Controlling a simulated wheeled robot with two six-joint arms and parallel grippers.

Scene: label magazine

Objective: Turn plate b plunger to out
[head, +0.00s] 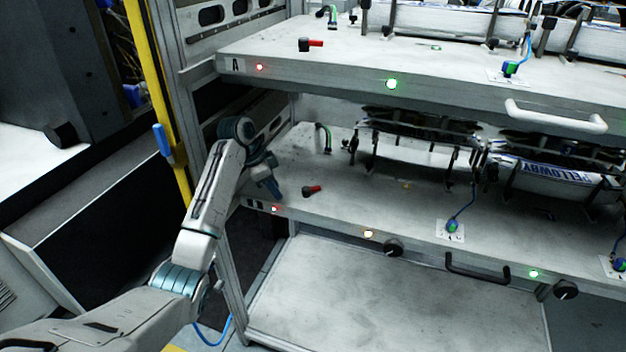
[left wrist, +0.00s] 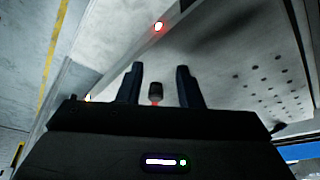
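Plate b (head: 385,205) is the lower pull-out plate, with its letter on the front edge partly hidden by my arm. Its plunger (head: 312,190), a small red-and-black knob, stands near the plate's left front corner. My left gripper (head: 270,188) is just left of the plunger in the head view, above the plate's left end. In the left wrist view, the gripper (left wrist: 160,82) is open, its two dark fingers apart. A black-tipped knob with red below (left wrist: 155,93) shows between the fingers; I cannot tell whether they touch it. My right gripper is not in view.
Plate A (head: 330,75) overhangs above, with its own red-and-black plunger (head: 311,44) and a white handle (head: 555,116). A yellow post (head: 158,90) stands left of my arm. Plate b's front edge carries lights, black knobs (head: 393,247) and a dark handle (head: 476,271).

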